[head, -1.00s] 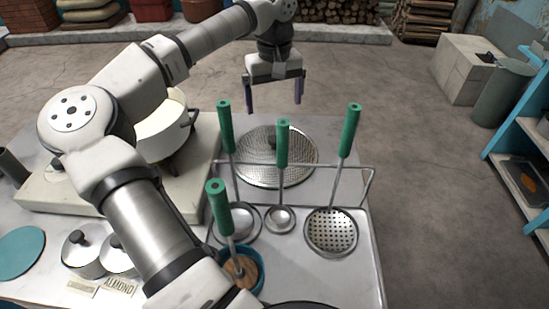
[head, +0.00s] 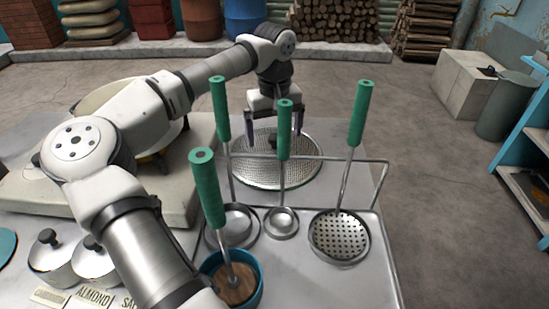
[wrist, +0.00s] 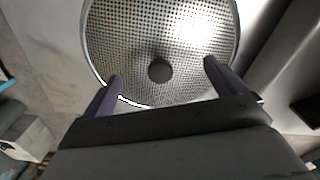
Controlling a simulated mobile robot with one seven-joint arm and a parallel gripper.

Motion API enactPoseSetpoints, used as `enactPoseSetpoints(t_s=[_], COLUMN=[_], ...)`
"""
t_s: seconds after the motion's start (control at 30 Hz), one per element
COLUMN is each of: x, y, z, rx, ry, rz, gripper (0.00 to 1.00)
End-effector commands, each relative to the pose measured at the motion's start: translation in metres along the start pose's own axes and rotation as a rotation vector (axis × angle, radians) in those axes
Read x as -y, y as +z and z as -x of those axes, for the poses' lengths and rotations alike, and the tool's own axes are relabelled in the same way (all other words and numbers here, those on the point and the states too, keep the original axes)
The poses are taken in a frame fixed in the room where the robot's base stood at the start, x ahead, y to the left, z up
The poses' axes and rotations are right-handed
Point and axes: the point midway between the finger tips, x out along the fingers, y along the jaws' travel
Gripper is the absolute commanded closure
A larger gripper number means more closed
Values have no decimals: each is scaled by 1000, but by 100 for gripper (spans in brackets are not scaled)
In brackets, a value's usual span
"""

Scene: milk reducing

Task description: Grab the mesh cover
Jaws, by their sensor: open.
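The mesh cover (head: 262,171) is a round, perforated metal disc with a dark central knob. It lies flat on the metal table behind the utensil rack. In the wrist view the mesh cover (wrist: 128,40) fills the upper middle, with its knob (wrist: 159,70) in front of the fingers. My gripper (head: 274,143) is open above the cover, its purple fingers apart. In the wrist view my gripper (wrist: 162,75) has the knob lying between the lines of its two fingers, apart from both. In the head view a green handle partly hides the cover.
A wire rack (head: 382,190) with several green-handled utensils, including a skimmer (head: 338,236), stands in front of the cover. A blue cup (head: 254,292) and lidded pots (head: 58,260) are nearer. A large pot (head: 110,96) stands to the left.

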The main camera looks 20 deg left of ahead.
Motion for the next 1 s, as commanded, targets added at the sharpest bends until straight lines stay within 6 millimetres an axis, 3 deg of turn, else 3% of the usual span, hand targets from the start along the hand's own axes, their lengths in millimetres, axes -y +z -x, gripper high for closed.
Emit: enactPoseSetpoints(t_s=[0.03,0.13,0.43,1.0], x=[0,0,0,0], y=[0,0,0,1], z=[-14,-25,-26,-27], rx=[0,0,0,2], ry=[0,0,0,0], rz=[0,0,0,-1], gripper=[4,4,4,77])
